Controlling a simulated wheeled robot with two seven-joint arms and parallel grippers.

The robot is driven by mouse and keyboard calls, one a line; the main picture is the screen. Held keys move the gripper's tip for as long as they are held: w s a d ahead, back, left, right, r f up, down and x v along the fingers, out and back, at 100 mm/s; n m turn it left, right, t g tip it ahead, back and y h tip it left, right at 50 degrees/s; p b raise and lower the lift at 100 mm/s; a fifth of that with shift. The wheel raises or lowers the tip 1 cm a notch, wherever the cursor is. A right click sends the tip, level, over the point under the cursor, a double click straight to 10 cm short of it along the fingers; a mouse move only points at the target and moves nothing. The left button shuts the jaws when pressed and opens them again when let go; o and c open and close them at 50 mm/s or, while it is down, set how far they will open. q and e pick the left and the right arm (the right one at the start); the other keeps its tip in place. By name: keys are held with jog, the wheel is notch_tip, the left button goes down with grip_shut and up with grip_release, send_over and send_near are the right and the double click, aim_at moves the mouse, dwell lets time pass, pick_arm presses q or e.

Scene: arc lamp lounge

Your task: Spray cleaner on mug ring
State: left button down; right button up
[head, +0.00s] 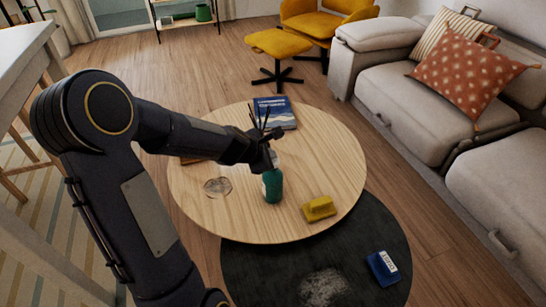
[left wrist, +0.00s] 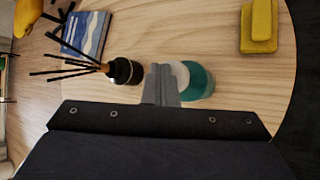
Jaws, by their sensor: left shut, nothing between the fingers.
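The green spray bottle (head: 272,186) stands upright on the round wooden table (head: 230,222). It also shows in the left wrist view (left wrist: 200,82), just right of my fingers. A pale round patch with a darker outline, seemingly the mug ring (head: 217,187), lies on the table left of the bottle. My left gripper (head: 271,158) is shut and empty at the top of the bottle; its closed fingers (left wrist: 161,86) show beside the bottle in the left wrist view. I cannot tell whether they touch it. My right gripper is in neither view.
A dark reed diffuser (left wrist: 125,71) stands close to my fingers. A blue book (head: 275,112) lies at the table's back and a yellow sponge-like block (head: 319,208) at its front right. A blue object (head: 383,267) and a white spill (head: 323,287) lie on the dark rug.

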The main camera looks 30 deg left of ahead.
pick_arm(q)
notch_tip(320, 180, up, 6)
jog(key=p, duration=0.4)
jog(key=shift+f+p, duration=0.15)
jog(key=shift+p, duration=0.25)
jog(key=shift+f, duration=0.1)
